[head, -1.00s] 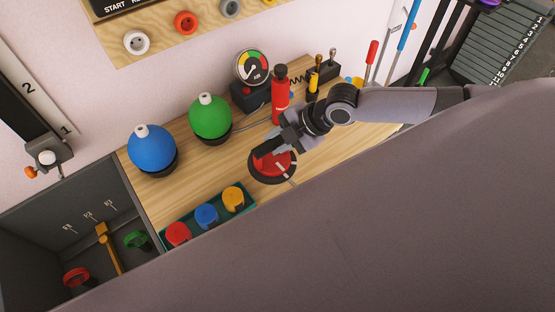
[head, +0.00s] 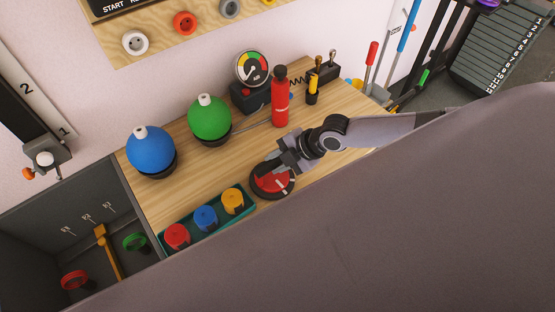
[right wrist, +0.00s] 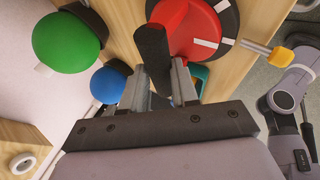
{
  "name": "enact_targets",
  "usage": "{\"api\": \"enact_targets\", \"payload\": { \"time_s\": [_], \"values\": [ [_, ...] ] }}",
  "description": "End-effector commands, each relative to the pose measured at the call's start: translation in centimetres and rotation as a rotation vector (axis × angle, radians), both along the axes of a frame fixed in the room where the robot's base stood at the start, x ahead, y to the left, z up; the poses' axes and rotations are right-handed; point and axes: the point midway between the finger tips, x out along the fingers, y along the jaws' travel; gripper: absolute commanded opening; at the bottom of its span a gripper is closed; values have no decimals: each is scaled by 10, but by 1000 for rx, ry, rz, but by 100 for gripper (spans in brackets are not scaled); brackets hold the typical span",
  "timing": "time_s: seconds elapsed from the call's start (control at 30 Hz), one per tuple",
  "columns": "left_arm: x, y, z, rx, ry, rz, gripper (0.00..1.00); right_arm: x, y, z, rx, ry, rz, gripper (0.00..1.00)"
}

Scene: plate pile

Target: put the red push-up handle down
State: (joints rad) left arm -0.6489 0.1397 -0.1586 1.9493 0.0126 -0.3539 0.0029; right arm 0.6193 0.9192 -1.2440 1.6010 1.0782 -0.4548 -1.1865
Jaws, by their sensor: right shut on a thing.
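The red push-up handle has a round red disc with a black rim and pale marks (head: 285,187) and a black grip bar. In the head view it is over the front part of the wooden bench top, right of the teal tray. My right gripper (head: 272,170) is shut on the black grip bar. In the right wrist view the bar (right wrist: 153,58) sits between the fingers, with the red disc (right wrist: 190,28) beyond it. I cannot tell whether the disc touches the wood. My left gripper is not in view.
A teal tray (head: 246,210) with red, blue and yellow rolls lies left of the handle. Blue (head: 150,148) and green (head: 209,115) balls, a red bottle (head: 280,100) and a gauge (head: 252,68) stand behind. Bare wood (head: 225,162) lies between. A grey shape hides the lower right.

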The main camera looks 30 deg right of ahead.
Motion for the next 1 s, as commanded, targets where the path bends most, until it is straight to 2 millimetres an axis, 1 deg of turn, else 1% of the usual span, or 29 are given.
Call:
{"api": "enact_targets", "payload": {
  "time_s": [0.07,0.1,0.13,0.17,0.47,0.6,0.67,1.0],
  "values": [
    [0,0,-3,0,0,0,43,2,1,0,4,-7,-1,0],
    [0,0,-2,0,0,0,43,0,0,-2,0,0,0,39],
    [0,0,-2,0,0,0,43,0,0,-2,-1,0,-1,48],
    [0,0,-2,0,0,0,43,0,0,-2,-1,0,-1,55],
    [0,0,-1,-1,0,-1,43,0,0,-1,-1,0,-1,55],
    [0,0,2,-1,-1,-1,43,-2,-4,6,-2,-1,0,55],
    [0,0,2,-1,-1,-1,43,-6,-8,11,-2,-2,-1,55],
    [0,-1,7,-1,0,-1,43,-34,-36,59,-2,0,-2,55]
  ]
}}
